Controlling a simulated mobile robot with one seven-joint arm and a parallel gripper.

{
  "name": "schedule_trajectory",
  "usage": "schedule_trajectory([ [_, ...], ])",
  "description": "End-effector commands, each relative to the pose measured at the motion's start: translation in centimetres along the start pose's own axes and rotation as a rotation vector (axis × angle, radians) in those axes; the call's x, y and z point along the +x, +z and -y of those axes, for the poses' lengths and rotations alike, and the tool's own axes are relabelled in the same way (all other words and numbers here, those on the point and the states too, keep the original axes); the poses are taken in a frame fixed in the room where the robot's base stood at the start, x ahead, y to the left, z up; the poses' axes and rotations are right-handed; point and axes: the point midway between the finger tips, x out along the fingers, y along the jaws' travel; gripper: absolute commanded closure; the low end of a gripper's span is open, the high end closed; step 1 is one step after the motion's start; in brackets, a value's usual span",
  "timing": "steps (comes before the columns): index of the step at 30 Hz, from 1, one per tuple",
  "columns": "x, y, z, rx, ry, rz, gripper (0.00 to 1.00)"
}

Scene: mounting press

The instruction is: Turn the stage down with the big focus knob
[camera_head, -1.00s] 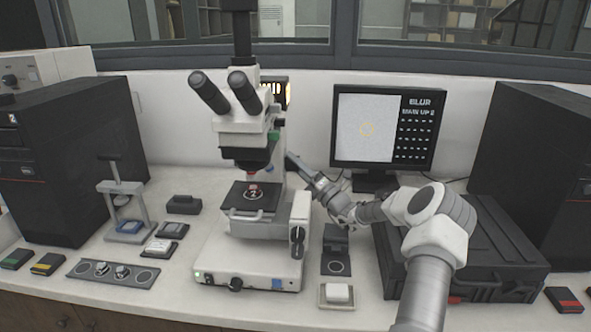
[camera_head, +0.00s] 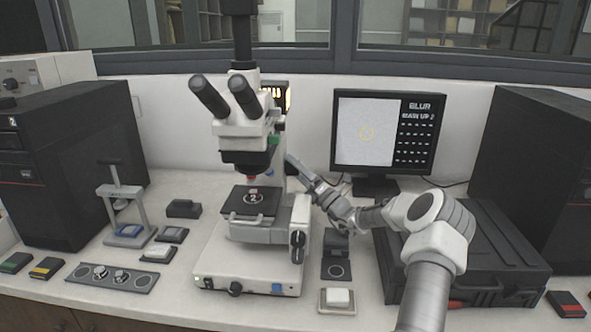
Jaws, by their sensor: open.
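The white microscope (camera_head: 249,262) stands in the middle of the bench. The focus knob (camera_head: 297,239) is a dark disc on the right side of the base, below the stage. My gripper (camera_head: 296,166) is to the right of the microscope column, above and behind the knob, and apart from it. Its fingers are small here and seem to hold nothing.
A black case (camera_head: 500,262) lies under my arm at the right. A dark block stand (camera_head: 336,255) and a white block on a small tray (camera_head: 336,300) sit right of the microscope. A hand press (camera_head: 125,215) and a strip of round holders (camera_head: 112,277) are at the left.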

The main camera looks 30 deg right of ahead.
Motion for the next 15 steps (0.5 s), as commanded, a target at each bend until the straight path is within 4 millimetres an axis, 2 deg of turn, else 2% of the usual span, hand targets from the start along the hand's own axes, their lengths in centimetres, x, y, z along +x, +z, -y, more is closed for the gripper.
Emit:
schedule_trajectory([
  [5,0.4,0.5,-0.8,-0.001,0.001,0.001,0.07],
  [11,1.8,2.5,-3.9,-0.005,0.004,0.002,0.07],
  [15,-0.4,5.3,-6.1,-0.012,0.009,0.008,0.07],
])
